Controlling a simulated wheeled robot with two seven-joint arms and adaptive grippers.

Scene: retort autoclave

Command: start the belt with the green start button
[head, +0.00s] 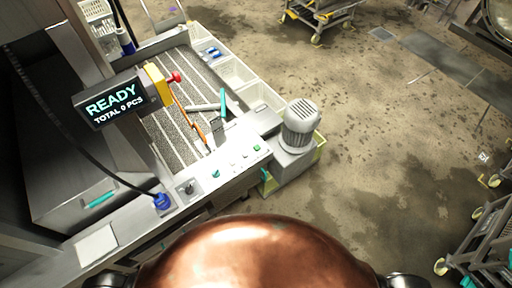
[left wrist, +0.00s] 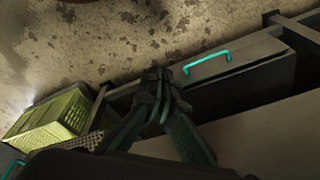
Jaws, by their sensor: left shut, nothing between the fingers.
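The control panel (head: 232,168) is on the near edge of the belt machine in the head view. It carries small buttons, among them a green one (head: 257,148) at its right end and a teal-green one (head: 215,174) towards its left. Their labels are too small to read. The grey belt (head: 185,105) with pale lines lies behind the panel. A display (head: 112,103) reads READY, TOTAL 0 PCS. My left gripper (left wrist: 156,74) shows only in the left wrist view, shut and empty, in front of a dark cabinet front and the floor. No button shows there. My right gripper is not in view.
A yellow box with a red knob (head: 174,77) stands beside the display. A grey motor (head: 300,124) stands right of the panel. A teal handle (left wrist: 207,62) and a yellow-green crate (left wrist: 52,124) are near my left gripper. Open floor (head: 390,140) lies to the right.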

